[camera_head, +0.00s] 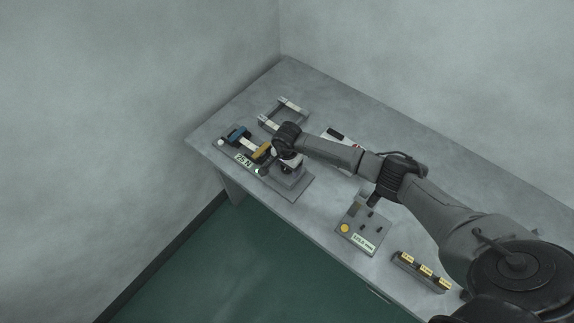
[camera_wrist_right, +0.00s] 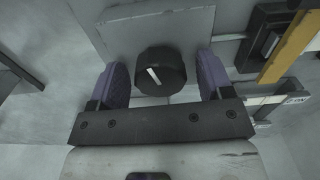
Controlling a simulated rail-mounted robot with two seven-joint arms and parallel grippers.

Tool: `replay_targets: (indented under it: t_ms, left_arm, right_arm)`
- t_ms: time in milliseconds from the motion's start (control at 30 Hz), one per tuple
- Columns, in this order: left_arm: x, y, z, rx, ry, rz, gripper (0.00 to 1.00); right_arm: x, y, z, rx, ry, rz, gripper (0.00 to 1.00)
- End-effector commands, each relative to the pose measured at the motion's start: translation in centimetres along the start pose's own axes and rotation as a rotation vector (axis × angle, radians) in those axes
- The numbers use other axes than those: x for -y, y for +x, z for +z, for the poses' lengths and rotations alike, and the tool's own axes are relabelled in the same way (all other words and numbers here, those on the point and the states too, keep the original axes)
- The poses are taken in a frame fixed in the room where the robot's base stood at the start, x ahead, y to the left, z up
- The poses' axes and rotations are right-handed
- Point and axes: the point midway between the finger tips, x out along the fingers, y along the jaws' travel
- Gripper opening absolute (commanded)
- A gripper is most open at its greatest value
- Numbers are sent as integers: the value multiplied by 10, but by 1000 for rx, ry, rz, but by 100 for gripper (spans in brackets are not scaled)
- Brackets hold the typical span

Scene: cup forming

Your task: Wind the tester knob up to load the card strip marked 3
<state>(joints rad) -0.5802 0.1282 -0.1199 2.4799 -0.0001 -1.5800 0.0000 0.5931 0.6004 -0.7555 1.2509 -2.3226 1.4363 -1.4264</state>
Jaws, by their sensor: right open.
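The tester (camera_head: 229,152) stands at the left end of the table, with a blue jaw (camera_head: 238,134) and a yellow jaw (camera_head: 263,152). A pale strip (camera_head: 250,145) appears to lie between the jaws; no number on it is legible. A label on the tester appears to read 25 N. The tester knob (camera_wrist_right: 161,73) is black and round with a white pointer line tilted to the upper left, in the right wrist view. My right gripper (camera_wrist_right: 162,80) is open, its purple-grey fingers on either side of the knob, with visible gaps. My left gripper is not in view.
A rack with pale strips (camera_head: 283,113) stands behind the tester. A white sheet or pad (camera_head: 342,139) lies behind my right arm. A grey device with a yellow button (camera_head: 345,228) and a block with yellow labels (camera_head: 425,270) stand nearer the front right.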

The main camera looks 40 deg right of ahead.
Motion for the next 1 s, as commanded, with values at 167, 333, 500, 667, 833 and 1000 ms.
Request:
replay_targets:
  t_ms: [167,333,500,667,833,1000]
  left_arm:
    - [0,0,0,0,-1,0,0]
    - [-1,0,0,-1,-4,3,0]
    - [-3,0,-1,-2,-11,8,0]
    - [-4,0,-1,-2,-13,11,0]
    - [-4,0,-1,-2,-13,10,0]
    - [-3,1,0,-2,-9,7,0]
  right_arm:
    - [0,0,0,0,0,0,73]
    - [0,0,0,0,0,0,57]
    - [0,0,0,0,0,0,41]
    - [0,0,0,0,0,0,25]
    - [0,0,0,0,9,0,24]
    - [0,0,0,0,61,1,24]
